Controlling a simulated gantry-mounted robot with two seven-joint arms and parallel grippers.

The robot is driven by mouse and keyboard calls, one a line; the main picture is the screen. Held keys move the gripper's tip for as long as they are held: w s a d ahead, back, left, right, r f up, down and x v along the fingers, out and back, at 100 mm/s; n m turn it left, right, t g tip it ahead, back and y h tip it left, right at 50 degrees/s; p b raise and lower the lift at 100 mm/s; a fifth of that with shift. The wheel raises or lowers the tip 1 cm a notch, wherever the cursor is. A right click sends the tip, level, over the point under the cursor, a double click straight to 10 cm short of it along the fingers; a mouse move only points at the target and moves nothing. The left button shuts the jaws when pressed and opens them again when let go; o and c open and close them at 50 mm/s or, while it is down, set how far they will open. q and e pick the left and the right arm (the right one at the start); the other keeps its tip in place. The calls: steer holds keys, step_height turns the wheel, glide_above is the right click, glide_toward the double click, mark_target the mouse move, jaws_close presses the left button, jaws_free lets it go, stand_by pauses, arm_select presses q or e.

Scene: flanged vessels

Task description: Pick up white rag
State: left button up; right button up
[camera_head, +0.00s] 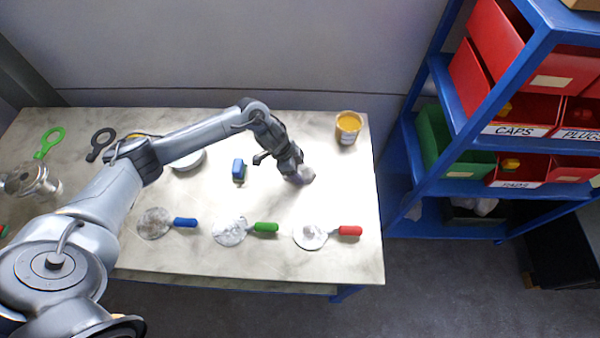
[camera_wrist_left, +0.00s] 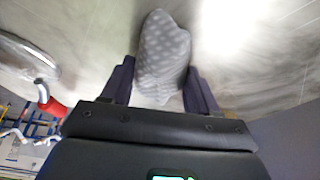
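The white rag (camera_head: 307,175) is a small pale, grey-dotted bundle on the right part of the table. My left gripper (camera_head: 297,176) points down at it and hides part of it in the head view. In the left wrist view the rag (camera_wrist_left: 162,55) fills the gap between the two dark fingers of my left gripper (camera_wrist_left: 161,78) and reaches past their tips. The fingers stand apart on either side of it, touching or nearly touching. I cannot tell whether they press on it. My right gripper is not in view.
A blue block (camera_head: 238,170) stands left of the gripper. A yellow-topped can (camera_head: 348,127) stands at the back right. A blue shelf (camera_head: 405,190) with bins stands beyond the table's right edge.

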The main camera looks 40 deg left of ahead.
mark_target(304, 170)
arm_select(q)
steer(key=c, duration=0.4)
steer(key=shift+r, duration=0.85)
step_height(304, 170, up, 3)
steer(key=shift+f+p, duration=0.15)
steer(key=shift+p, duration=0.15)
steer(key=d+r, duration=0.2)
steer(key=d, duration=0.2)
steer(key=d+r, duration=0.2)
steer(key=d, duration=0.1)
steer(key=d+r+p, duration=0.1)
steer(key=d+r, duration=0.1)
steer(key=d, duration=0.2)
steer(key=shift+s+d+r, duration=0.1)
steer(key=shift+d+r, duration=0.25)
